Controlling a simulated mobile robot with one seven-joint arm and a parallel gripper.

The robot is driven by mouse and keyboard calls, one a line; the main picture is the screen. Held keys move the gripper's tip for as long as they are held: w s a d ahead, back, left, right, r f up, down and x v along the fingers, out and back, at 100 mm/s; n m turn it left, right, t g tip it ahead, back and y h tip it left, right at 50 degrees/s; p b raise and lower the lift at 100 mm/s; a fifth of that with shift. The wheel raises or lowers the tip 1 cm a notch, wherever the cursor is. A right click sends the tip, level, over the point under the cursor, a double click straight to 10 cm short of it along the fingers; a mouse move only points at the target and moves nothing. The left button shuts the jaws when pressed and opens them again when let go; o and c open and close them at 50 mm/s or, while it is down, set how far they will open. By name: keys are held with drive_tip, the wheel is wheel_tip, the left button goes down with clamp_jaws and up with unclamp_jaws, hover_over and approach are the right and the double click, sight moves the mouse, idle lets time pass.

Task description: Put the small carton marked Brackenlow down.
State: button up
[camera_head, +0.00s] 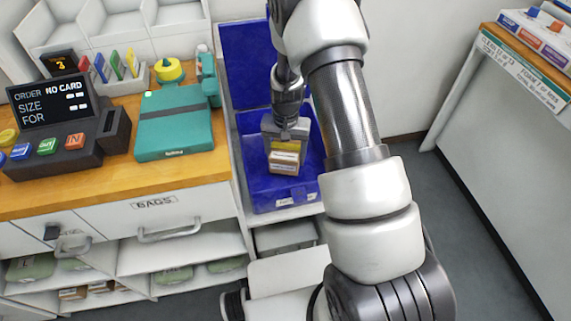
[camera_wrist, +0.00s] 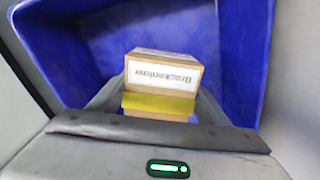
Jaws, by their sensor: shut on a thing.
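The small carton (camera_head: 284,162) is brown with a yellow band and a white label. In the wrist view the label on the carton (camera_wrist: 162,72) reads Brackenlow, upside down. My gripper (camera_head: 285,138) points down and is shut on the carton. It holds the carton over or inside an open blue bin (camera_head: 258,190). The bin's blue walls (camera_wrist: 70,60) surround the carton in the wrist view. I cannot tell whether the carton's underside touches the bin floor.
Grey floor (camera_head: 440,220) lies open before another counter (camera_head: 500,140) at right.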

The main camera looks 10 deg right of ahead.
drive_tip(key=shift+f+b, duration=0.35)
drive_tip(key=shift+f, duration=1.5)
drive_tip(key=shift+f, duration=0.25)
drive_tip(key=o, duration=1.3)
drive_tip(key=shift+r, duration=0.1)
